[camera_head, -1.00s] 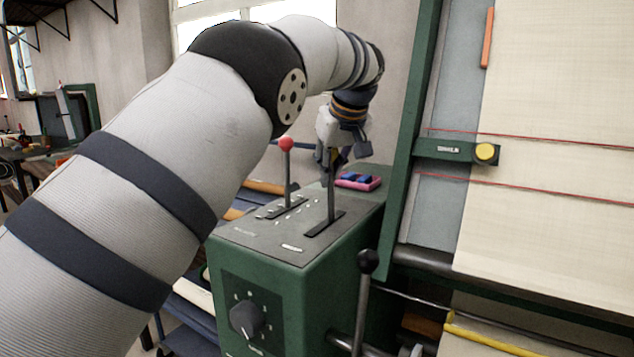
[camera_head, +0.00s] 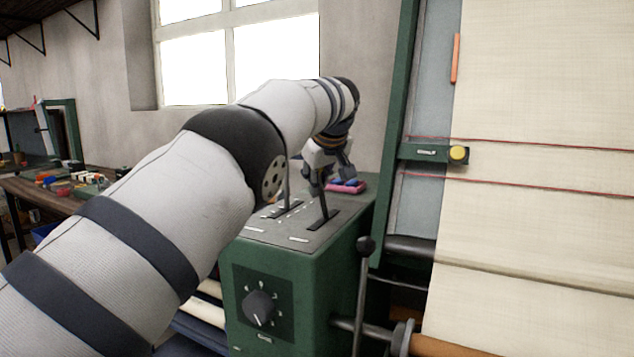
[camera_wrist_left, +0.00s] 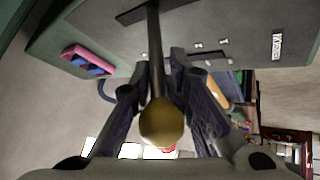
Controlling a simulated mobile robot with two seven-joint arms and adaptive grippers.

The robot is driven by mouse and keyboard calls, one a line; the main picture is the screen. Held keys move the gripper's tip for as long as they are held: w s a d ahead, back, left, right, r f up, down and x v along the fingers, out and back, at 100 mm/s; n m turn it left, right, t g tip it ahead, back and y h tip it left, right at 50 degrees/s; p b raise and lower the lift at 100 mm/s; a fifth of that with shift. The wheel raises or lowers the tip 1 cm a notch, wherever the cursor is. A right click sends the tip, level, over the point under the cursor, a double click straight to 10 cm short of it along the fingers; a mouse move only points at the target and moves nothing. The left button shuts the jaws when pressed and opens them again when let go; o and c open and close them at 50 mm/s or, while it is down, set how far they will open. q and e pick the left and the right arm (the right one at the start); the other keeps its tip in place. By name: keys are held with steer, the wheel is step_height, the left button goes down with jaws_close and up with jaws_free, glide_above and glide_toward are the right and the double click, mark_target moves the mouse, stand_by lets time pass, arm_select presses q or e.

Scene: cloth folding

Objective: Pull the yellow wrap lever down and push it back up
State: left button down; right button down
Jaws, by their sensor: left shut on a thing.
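The wrap lever is a dark rod (camera_head: 324,208) rising from a slot in the top of the green control box (camera_head: 300,270). In the head view it leans, and my gripper hides its upper end. In the left wrist view its yellow ball knob (camera_wrist_left: 162,122) sits close to the camera, with the rod (camera_wrist_left: 155,55) running to the slot. My left gripper (camera_head: 322,180) is shut on the lever, its fingers (camera_wrist_left: 160,78) on both sides of the rod just below the knob. My right gripper is not in view.
A second lever (camera_head: 287,190) stands in the left slot, its top hidden by my arm. A pink-and-blue item (camera_head: 347,187) lies at the box's back. A black-knobbed lever (camera_head: 364,270) stands in front. The green frame with pale cloth (camera_head: 545,220) fills the right.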

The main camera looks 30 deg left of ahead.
arm_select(q)
steer(key=shift+s+r, duration=0.15)
steer(key=shift+r, duration=0.15)
steer(key=c, duration=1.8)
jaws_free()
steer(key=shift+o, duration=0.7)
steer(key=shift+s+d+r, duration=0.15)
steer(key=shift+s, duration=0.2)
steer(key=shift+w+f, duration=0.15)
steer(key=shift+f, duration=0.05)
steer(key=v, duration=1.2)
